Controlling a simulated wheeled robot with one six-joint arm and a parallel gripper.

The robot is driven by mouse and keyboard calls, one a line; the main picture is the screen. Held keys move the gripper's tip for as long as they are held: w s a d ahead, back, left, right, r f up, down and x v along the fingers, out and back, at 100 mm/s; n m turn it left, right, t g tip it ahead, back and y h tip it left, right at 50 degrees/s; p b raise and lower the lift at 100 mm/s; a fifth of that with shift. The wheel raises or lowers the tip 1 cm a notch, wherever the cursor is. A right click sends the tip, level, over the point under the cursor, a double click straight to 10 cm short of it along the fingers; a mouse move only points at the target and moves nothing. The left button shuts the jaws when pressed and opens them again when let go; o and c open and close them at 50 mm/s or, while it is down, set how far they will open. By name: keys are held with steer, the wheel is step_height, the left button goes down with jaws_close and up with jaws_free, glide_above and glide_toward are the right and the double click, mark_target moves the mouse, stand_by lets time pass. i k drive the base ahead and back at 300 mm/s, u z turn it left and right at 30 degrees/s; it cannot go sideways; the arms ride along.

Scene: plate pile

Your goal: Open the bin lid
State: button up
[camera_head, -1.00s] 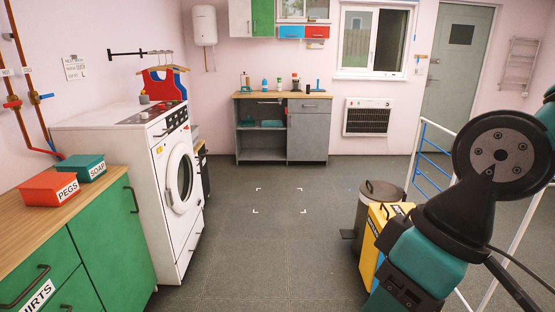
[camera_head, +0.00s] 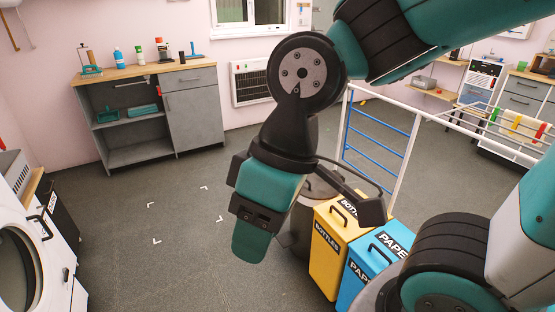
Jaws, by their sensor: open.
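A yellow bin (camera_head: 326,262) labelled BOTTLES stands on the floor right of centre, its lid down with a dark handle on top. A blue bin (camera_head: 357,275) labelled PAPER stands against its right side, also with its lid down and a dark handle. A grey round bin (camera_head: 301,228) stands behind and left of the yellow bin, mostly covered by my arm; its lid shows only in part. My gripper (camera_head: 250,246) hangs in the air in front and left of the bins, pointing down. It is open and appears empty; its fingertips are hard to make out.
A white rail with blue bars (camera_head: 378,145) stands behind the bins. A washing machine (camera_head: 25,250) is at the left edge, a grey cabinet (camera_head: 195,118) with bottles at the back. The floor (camera_head: 190,270) left of the bins is clear.

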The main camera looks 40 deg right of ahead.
mark_target(314, 188)
steer(key=i, duration=2.25)
steer(key=z, duration=0.95)
